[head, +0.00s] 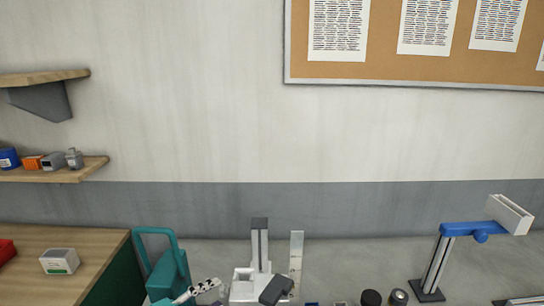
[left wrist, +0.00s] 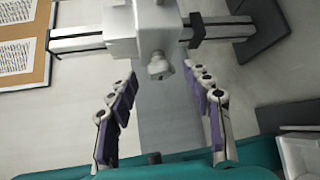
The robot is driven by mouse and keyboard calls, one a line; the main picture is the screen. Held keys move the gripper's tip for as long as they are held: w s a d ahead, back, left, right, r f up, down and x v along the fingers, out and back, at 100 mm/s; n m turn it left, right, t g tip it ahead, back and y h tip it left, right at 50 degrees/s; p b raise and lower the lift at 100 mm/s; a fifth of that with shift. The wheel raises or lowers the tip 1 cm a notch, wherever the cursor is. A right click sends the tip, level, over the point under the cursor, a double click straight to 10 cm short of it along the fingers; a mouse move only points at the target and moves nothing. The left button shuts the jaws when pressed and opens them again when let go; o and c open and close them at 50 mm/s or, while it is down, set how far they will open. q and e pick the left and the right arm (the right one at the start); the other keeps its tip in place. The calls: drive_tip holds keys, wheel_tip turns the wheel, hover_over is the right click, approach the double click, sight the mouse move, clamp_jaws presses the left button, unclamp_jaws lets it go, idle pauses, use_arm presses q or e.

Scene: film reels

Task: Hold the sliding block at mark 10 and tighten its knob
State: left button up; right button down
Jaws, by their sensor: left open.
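A white sliding block (left wrist: 140,28) sits on a grey upright rail, which lies across the left wrist view (left wrist: 75,40). A pale knob (left wrist: 158,65) sticks out of the block toward my left gripper. My left gripper (left wrist: 160,88) is open, its purple-padded fingers on either side of the knob with visible gaps. In the head view the rail (head: 260,248) stands at the bottom middle, with the white block (head: 242,286) low on it and a pale scale strip (head: 296,262) to its right. Scale marks are too small to read. My right gripper is not in view.
A stand with a blue arm (head: 465,229) and a white bar rises at the right. Small dark round items (head: 371,297) lie at the bottom edge. A wooden cabinet top (head: 100,240) holds a white box (head: 59,261) at left. Wall shelves (head: 60,176) are behind.

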use_arm(q)
wheel_tip(320, 180, up, 6)
drive_tip(key=s+a, duration=0.1)
drive_tip(key=shift+r, duration=0.15)
idle(0.6)
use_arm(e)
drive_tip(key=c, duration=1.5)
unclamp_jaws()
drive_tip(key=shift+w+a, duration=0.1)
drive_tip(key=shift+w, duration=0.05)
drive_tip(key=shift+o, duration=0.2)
use_arm(q)
drive_tip(key=shift+w+a, duration=0.1)
drive_tip(key=shift+a, duration=0.05)
drive_tip(key=shift+r+p, duration=0.2)
drive_tip(key=shift+p, duration=0.1)
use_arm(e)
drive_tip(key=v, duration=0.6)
